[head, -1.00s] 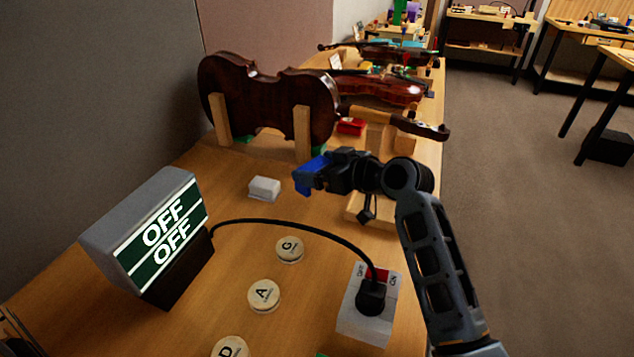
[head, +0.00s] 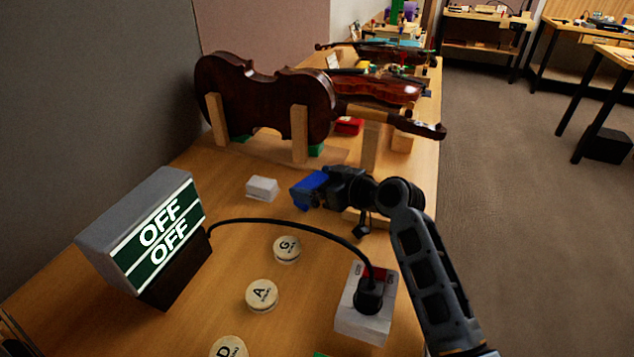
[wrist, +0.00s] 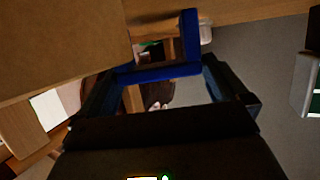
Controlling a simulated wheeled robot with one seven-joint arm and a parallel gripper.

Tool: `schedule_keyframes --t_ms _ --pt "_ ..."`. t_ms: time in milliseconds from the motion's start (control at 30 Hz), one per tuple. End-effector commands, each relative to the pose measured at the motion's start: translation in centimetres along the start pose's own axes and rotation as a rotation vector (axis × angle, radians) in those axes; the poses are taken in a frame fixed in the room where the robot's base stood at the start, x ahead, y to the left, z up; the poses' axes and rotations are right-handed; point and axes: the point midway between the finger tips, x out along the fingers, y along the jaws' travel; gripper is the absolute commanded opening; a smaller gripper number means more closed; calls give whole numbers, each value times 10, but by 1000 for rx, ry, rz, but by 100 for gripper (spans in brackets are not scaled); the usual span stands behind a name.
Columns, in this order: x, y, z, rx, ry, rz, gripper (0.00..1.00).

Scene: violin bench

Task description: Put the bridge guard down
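The bridge guard, a blue angled piece (head: 307,190), is at the tip of my gripper (head: 325,186) in the head view, on its left side. In the wrist view the blue guard (wrist: 158,74) spans between the two dark fingers of my gripper (wrist: 160,82), which are shut on it. My gripper reaches leftward over the bench (head: 215,300), in front of the violin (head: 265,95). The guard appears low over the bench; I cannot tell whether it touches the wood.
A white block (head: 262,188) lies just left of the guard. A sign reading OFF (head: 160,235), a black cable (head: 290,226), a switch box (head: 352,325) and round lettered discs (head: 262,295) occupy the front. Wooden posts (head: 299,135) hold the violin.

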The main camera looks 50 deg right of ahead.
Motion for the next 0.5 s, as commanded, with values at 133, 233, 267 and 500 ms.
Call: schedule_keyframes --t_ms 133,233,267,500 --pt "-1 0 -2 0 0 0 100" --pt "-8 0 -2 0 1 2 100" --pt "-12 1 -2 0 1 2 100" --pt "-60 0 -1 0 0 2 100"
